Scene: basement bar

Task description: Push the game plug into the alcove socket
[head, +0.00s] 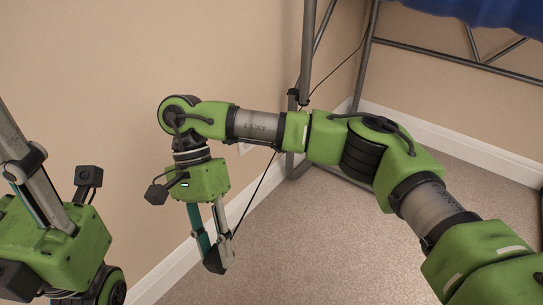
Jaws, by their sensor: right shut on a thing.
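My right gripper (216,262) points down in front of the beige wall, above the skirting board. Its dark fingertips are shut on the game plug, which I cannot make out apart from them. A thin black cord (259,185) rises from beside the fingertips and passes behind my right arm. A small part of a pale wall plate (246,148), perhaps the alcove socket, shows just below my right forearm; the arm hides the rest. My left gripper (25,165) is at the left edge, partly cut off, well apart from the plug; its jaw opening is unclear.
A grey metal frame (307,50) with legs and bars stands in the corner, with blue fabric (485,12) on top. White skirting (170,272) edges the walls. The carpet (320,245) below my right arm is clear.

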